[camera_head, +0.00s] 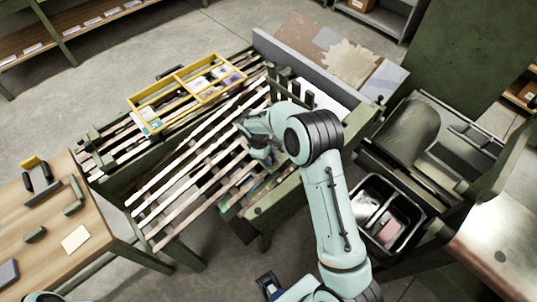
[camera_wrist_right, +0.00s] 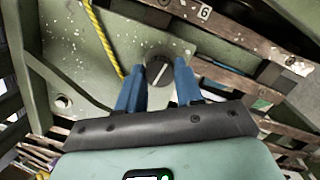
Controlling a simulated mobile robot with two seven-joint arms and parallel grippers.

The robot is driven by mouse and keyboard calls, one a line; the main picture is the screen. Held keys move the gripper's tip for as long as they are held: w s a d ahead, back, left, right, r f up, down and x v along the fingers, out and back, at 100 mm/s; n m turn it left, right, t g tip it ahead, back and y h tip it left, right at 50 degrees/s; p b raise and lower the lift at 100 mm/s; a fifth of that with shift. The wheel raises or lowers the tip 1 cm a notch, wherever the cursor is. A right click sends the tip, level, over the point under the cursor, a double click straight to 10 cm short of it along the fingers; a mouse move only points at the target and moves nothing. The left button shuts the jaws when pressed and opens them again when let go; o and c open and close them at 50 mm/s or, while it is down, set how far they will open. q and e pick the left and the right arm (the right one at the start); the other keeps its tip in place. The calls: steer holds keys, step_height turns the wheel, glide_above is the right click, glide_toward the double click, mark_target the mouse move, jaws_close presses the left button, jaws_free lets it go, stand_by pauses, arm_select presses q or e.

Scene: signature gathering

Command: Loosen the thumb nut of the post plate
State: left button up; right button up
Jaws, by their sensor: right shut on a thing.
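In the right wrist view, a dark round thumb nut (camera_wrist_right: 160,70) with a pale line across its face sits on the green post plate (camera_wrist_right: 110,50). The two blue fingers of my right gripper (camera_wrist_right: 160,80) stand on either side of the nut and are shut on it. In the head view my right arm reaches over the slatted bench, and its right gripper (camera_head: 257,150) is low among the slats. The nut is hidden there.
A yellow divided tray (camera_head: 137,103) lies on the slatted rack (camera_head: 190,180). A yellow cord (camera_wrist_right: 100,35) runs beside the nut. A wooden table (camera_head: 50,235) with small tools is at left. A black bin (camera_head: 417,222) stands at right.

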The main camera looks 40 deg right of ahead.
steer(key=shift+n, duration=0.9)
steer(key=o, duration=1)
steer(key=shift+o, duration=0.2)
steer(key=shift+r, duration=0.15)
steer(key=p+v, duration=0.1)
steer(key=v, duration=1.2)
steer(key=shift+a, duration=0.25)
